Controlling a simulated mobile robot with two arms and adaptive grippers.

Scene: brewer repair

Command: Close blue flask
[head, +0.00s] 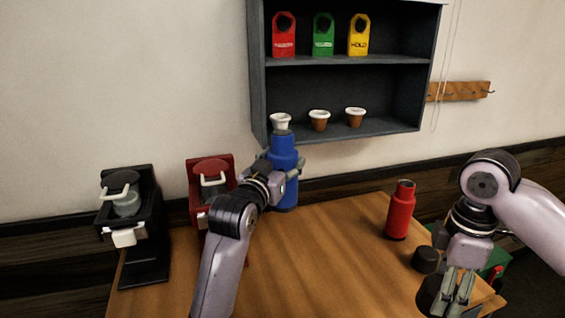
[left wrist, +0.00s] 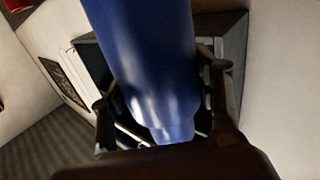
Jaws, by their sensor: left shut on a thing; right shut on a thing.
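The blue flask (head: 284,150) stands upright near the table's back edge, left of the table's middle. Its narrow neck shows no lid. My left gripper (head: 288,172) is shut around its body; the flask also fills the middle of the left wrist view (left wrist: 150,60) between the fingers (left wrist: 158,115). I cannot tell whether the flask's bottom touches the table. My right gripper (head: 461,289) is low at the front right, shut on a dark round piece that looks like a lid (head: 430,290). The fingers partly hide that piece.
A red flask (head: 401,212) and another dark lid (head: 425,260) stand on the table (head: 330,270) at right. A black brewer (head: 150,235) and a red brewer (head: 196,175) stand at left. A wall shelf (head: 350,92) with small cups hangs behind. The table's middle is clear.

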